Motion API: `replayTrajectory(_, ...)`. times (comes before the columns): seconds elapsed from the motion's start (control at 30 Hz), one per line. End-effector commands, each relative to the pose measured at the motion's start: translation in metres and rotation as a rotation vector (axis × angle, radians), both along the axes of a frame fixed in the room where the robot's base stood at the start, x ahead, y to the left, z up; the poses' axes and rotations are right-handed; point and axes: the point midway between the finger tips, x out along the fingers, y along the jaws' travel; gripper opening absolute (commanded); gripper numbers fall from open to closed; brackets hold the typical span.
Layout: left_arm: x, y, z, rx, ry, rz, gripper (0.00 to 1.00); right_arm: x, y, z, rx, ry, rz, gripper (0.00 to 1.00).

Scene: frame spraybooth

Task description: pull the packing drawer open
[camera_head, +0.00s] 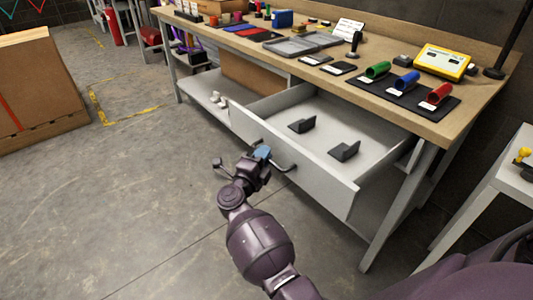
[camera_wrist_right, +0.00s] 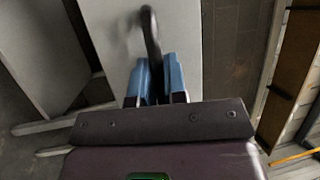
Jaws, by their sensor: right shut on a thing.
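The packing drawer (camera_head: 300,165) is a light grey drawer under the wooden workbench, and it stands pulled out with its inside showing. Two dark grey brackets (camera_head: 344,151) lie in it. Its dark bar handle (camera_head: 287,167) is on the front panel, and it also shows in the right wrist view (camera_wrist_right: 150,30). My right gripper (camera_head: 262,154) is at the handle's left part. In the right wrist view its blue fingertips (camera_wrist_right: 158,80) are on both sides of the handle bar, shut on it. My left gripper is not in view.
The workbench top (camera_head: 300,72) carries a dark mat with green, blue and red tubes (camera_head: 407,83), a yellow device (camera_head: 441,61) and a grey tray (camera_head: 300,44). A white side table (camera_head: 515,170) stands at right. A large brown panel (camera_head: 40,90) stands at left. The floor before the drawer is clear.

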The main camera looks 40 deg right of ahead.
Motion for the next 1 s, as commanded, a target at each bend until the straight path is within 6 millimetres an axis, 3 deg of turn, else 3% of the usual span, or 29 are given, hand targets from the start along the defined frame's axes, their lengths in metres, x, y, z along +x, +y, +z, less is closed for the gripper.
replayTrajectory(0.4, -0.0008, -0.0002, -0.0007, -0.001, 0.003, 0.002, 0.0, -0.0003, 0.0009, -0.0007, 0.0, 0.001, -0.001, 0.0)
replayTrajectory(0.43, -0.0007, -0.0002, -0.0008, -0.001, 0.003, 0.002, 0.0, -0.0003, 0.0007, -0.0007, 0.0, 0.001, -0.001, 0.14)
replayTrajectory(0.6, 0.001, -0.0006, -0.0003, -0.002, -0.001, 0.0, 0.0, -0.0003, 0.0007, -0.0004, 0.0, 0.001, -0.001, 0.37)
replayTrajectory(1.0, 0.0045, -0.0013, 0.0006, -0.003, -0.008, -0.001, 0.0, -0.0005, 0.0015, -0.0005, 0.0, 0.0, 0.0, 0.37)
